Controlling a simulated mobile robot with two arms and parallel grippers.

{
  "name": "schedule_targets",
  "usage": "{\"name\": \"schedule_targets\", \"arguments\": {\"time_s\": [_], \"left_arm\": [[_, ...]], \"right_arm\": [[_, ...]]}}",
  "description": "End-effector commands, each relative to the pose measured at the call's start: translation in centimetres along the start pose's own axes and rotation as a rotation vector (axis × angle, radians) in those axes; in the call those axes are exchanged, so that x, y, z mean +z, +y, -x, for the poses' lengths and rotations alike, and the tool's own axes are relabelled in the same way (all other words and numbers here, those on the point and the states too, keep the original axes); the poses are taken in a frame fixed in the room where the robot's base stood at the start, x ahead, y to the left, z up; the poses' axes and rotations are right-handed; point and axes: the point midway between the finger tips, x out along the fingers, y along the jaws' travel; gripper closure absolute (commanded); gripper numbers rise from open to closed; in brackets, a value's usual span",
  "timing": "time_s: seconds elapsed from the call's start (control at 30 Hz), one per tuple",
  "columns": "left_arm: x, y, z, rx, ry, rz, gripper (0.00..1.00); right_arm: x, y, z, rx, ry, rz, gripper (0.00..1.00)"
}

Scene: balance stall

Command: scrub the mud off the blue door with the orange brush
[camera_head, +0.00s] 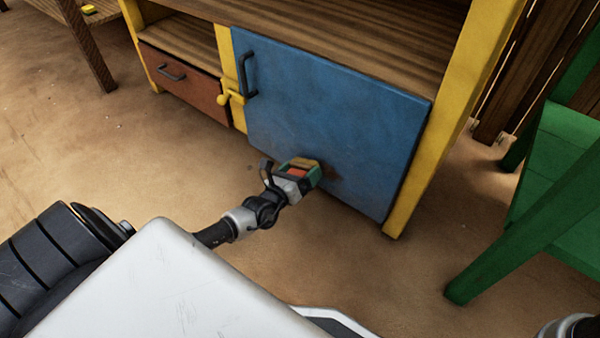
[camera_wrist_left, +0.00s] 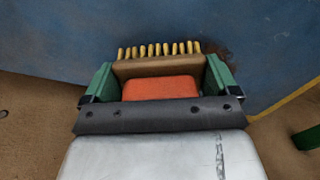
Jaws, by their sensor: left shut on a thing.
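The blue door (camera_head: 325,110) is the shut front of a low wooden cabinet, with a dark handle (camera_head: 247,75) at its upper left. A dark brown mud patch (camera_head: 332,174) shows low on the door, partly hidden behind my gripper; in the left wrist view mud (camera_wrist_left: 221,57) shows just beyond the bristles' right end. My left gripper (camera_head: 303,171) is shut on the orange brush (camera_wrist_left: 160,88), its green fingers on either side. The brush's pale yellow bristles (camera_wrist_left: 158,50) point at the door, at or very near its surface; I cannot tell whether they touch.
A yellow post (camera_head: 425,165) edges the door on the right. A red-brown drawer (camera_head: 180,82) and a yellow latch (camera_head: 231,97) are to its left. A green chair-like piece (camera_head: 545,190) stands at right. Sandy floor is open at left.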

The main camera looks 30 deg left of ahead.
Motion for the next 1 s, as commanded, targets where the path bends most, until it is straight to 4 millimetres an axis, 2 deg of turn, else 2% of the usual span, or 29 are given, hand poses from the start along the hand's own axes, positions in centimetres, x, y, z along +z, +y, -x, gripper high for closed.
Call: {"name": "schedule_targets", "arguments": {"time_s": [0.6, 1.0], "left_arm": [[0.0, -0.1, -1.1, -0.001, 0.0, 0.001, 0.3], [-1.1, -3.0, -1.0, 0.0, -0.001, 0.003, 0.3]], "right_arm": [[-0.1, -0.1, 0.5, 0.0, -0.001, 0.001, 1.0], [0.2, 0.1, -0.5, 0.0, -0.002, 0.001, 1.0]]}}
